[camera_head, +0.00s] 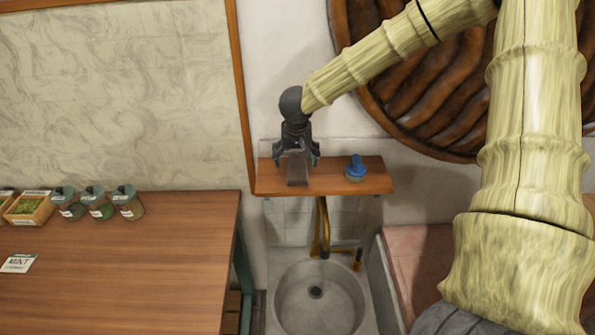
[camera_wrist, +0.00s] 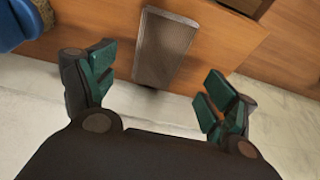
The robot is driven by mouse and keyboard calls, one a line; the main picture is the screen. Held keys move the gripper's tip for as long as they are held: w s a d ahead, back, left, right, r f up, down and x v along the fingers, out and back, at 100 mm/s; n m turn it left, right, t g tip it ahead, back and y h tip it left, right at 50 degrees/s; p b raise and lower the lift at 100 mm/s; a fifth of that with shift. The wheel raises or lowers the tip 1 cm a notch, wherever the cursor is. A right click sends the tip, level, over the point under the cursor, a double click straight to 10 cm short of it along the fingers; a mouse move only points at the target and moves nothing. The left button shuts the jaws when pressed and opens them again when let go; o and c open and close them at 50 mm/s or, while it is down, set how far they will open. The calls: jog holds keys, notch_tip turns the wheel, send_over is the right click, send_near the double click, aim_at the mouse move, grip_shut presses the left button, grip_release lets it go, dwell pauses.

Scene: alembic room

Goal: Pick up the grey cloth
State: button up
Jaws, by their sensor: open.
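The grey cloth (camera_head: 298,170) lies on the small wooden shelf (camera_head: 340,178) above the sink and looks like a narrow folded strip. In the wrist view the cloth (camera_wrist: 165,48) reaches over the shelf's edge, between and slightly beyond my fingers. My gripper (camera_head: 297,158) is over the left part of the shelf, its fingers spread on either side of the cloth. In the wrist view my gripper (camera_wrist: 158,82) is open and empty, with visible gaps between the fingers and the cloth. The upper end of the cloth is partly hidden by my gripper in the head view.
A blue-topped object (camera_head: 355,167) stands on the shelf right of the cloth. A basin (camera_head: 320,298) with a brass tap (camera_head: 322,230) is below. At left, a wooden table (camera_head: 120,260) holds several jars and a mint card (camera_head: 18,263). A wooden frame post borders the shelf's left.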

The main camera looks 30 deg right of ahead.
aim_at(297, 169)
jog(key=shift+s+p+x, duration=0.1)
jog(key=shift+p+x, duration=0.3)
jog(key=shift+x, duration=0.45)
jog(key=shift+s+p+x, duration=0.15)
jog(key=shift+p+x, duration=0.2)
jog(key=shift+x, duration=1.55)
jog(key=c, duration=1.1)
jog(key=shift+c, duration=0.2)
jog(key=shift+r, duration=0.1)
jog(key=shift+r, duration=0.85)
jog(key=shift+r+b, duration=0.6)
jog(key=shift+r, duration=0.25)
jog(key=s+a+r+b, duration=0.1)
jog(key=s+a+b, duration=0.3)
jog(key=s+a, duration=0.6)
jog(key=shift+s+a+r+b, duration=0.2)
jog(key=shift+s+a+b, duration=0.1)
jog(key=shift+s, duration=0.75)
